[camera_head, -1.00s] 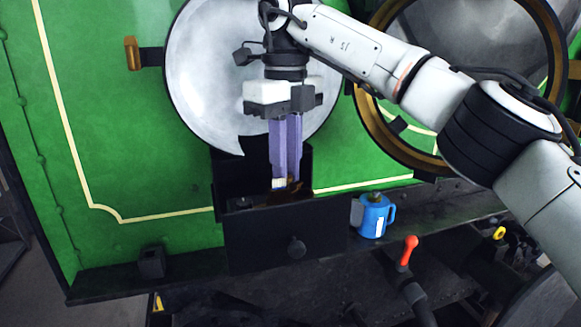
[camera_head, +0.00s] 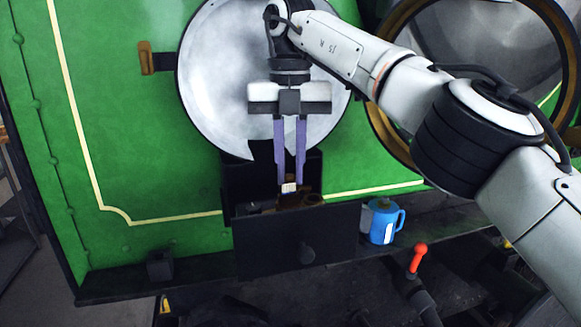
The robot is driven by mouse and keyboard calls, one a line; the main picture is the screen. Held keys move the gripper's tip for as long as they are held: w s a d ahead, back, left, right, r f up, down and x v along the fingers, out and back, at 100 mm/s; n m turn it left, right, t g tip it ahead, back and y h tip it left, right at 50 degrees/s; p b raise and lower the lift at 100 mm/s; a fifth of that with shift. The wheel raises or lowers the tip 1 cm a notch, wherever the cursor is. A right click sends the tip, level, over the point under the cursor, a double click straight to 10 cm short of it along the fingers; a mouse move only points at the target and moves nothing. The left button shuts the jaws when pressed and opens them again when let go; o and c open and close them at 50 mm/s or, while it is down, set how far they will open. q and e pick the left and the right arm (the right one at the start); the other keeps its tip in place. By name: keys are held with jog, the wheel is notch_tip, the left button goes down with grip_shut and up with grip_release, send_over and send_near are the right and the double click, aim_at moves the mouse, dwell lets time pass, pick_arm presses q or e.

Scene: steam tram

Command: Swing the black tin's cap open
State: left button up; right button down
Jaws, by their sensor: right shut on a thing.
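My right gripper (camera_head: 289,183) points down with two long purple fingers into an open black box (camera_head: 295,240). Its fingertips close on a small thing with a pale patch (camera_head: 288,188) at the box's mouth; most of that thing is hidden. I cannot tell for certain whether it is the black tin or part of its cap. Brown pieces (camera_head: 312,199) show beside the fingertips. The box has a round knob on its front and a dark panel upright behind. My left gripper is out of view.
A blue can (camera_head: 383,221) with a handle stands on the ledge right of the box. A red-tipped lever (camera_head: 418,258) rises below it. A round grey door (camera_head: 215,90) and a green wall (camera_head: 130,170) stand close behind. The ledge left of the box is mostly clear.

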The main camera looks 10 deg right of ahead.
jog(key=shift+w+m, duration=0.1)
jog(key=shift+m, duration=0.3)
jog(key=c, duration=1.7)
grip_release()
jog(key=shift+r, duration=0.15)
